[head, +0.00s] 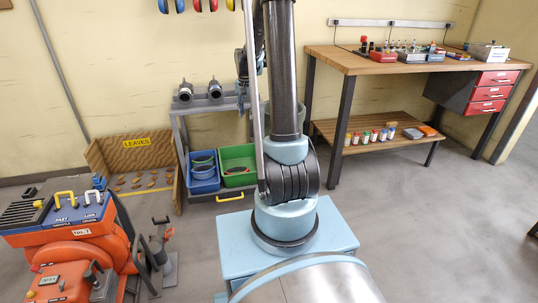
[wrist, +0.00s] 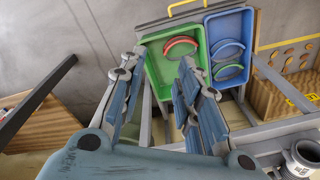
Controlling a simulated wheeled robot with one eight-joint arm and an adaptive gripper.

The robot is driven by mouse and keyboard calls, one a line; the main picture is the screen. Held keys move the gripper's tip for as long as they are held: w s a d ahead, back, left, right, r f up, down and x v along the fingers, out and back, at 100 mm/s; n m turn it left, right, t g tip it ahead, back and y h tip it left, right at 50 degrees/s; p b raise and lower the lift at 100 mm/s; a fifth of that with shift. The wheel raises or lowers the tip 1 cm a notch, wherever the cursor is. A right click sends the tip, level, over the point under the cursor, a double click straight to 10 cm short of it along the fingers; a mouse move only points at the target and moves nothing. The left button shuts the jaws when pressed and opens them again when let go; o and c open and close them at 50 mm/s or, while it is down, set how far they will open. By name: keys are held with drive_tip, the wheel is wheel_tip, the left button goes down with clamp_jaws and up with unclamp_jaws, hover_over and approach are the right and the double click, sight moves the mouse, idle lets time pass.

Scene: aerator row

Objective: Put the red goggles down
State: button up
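The red goggles (wrist: 181,44) lie in the green bin (wrist: 157,70) in the wrist view, near its far end. They rest apart from my gripper (wrist: 160,66), which is open with nothing between its fingers. The fingers are above the near part of the green bin. In the head view the green bin (head: 238,154) stands on the lower level of a grey rack, and my arm hides most of my gripper.
A blue bin (wrist: 231,22) beside the green one holds blue goggles (wrist: 228,49) and green goggles (wrist: 228,72). Two dark cylinders (head: 215,89) stand on the rack top. A wooden leaf box (head: 130,160) is left of it, a workbench (head: 385,62) right.

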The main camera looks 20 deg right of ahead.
drive_tip(key=s+r+n, duration=0.2)
drive_tip(key=s+r, duration=0.2)
drive_tip(key=s, duration=0.7)
drive_tip(key=s+r+n, duration=0.1)
drive_tip(key=s+r, duration=0.3)
drive_tip(key=s, duration=0.6)
drive_tip(key=s+f+n, duration=0.1)
drive_tip(key=s+f, duration=0.2)
drive_tip(key=s, duration=0.6)
drive_tip(key=s+f+n+t, duration=0.1)
drive_tip(key=s+f+n, duration=0.1)
drive_tip(key=s, duration=0.7)
drive_tip(key=shift+s+d+f, duration=0.3)
drive_tip(key=shift+f, duration=0.25)
drive_tip(key=shift+w+f, duration=0.2)
drive_tip(key=shift+w, duration=0.2)
